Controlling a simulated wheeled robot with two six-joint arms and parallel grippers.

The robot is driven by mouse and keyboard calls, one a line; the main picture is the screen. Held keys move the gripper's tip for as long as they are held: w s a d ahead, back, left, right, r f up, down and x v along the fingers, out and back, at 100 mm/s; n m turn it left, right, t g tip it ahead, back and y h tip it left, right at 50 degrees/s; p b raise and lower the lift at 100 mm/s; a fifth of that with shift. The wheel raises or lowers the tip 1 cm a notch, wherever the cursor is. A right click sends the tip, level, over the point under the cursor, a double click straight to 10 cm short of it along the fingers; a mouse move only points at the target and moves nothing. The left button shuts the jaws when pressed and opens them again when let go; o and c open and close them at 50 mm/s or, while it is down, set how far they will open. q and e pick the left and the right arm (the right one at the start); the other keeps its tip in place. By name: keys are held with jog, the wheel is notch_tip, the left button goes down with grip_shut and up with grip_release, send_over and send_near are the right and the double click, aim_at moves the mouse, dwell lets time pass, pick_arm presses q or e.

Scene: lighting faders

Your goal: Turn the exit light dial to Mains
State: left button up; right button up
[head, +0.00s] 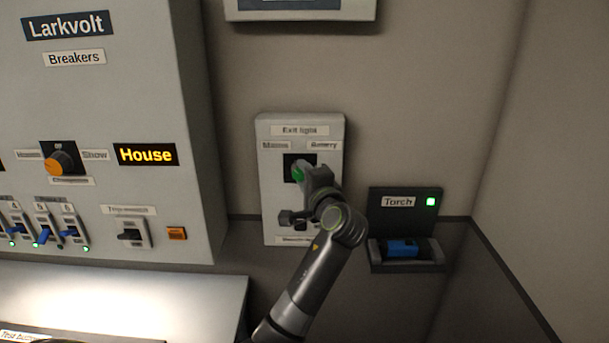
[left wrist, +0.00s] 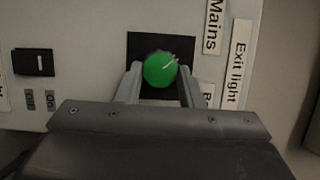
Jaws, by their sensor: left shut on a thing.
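The exit light panel (head: 270,215) is a pale plate on the wall, labelled "Mains" (head: 275,146) on the left and "Battery" (head: 322,146) on the right. Its green dial (head: 297,174) sits on a black square and is partly hidden by my gripper. My left gripper (left wrist: 159,82) is shut on the dial, one finger on each side, in the left wrist view. That view is turned sideways, with "Mains" at the top. The white mark on the dial points right and a little up there, between the two labels and leaning towards Mains. My right gripper is not in view.
A black rocker switch (left wrist: 33,62) sits lower on the same panel. The Larkvolt breaker cabinet (head: 198,130) juts out at left. A torch holder (head: 405,265) with a blue torch (head: 402,247) is at right. Bare wall lies between panel and torch.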

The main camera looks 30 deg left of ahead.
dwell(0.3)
pick_arm(q)
jog(key=o, duration=1)
jog(key=shift+d, duration=0.1)
jog(key=b+v, duration=0.4)
jog(key=v, duration=0.8)
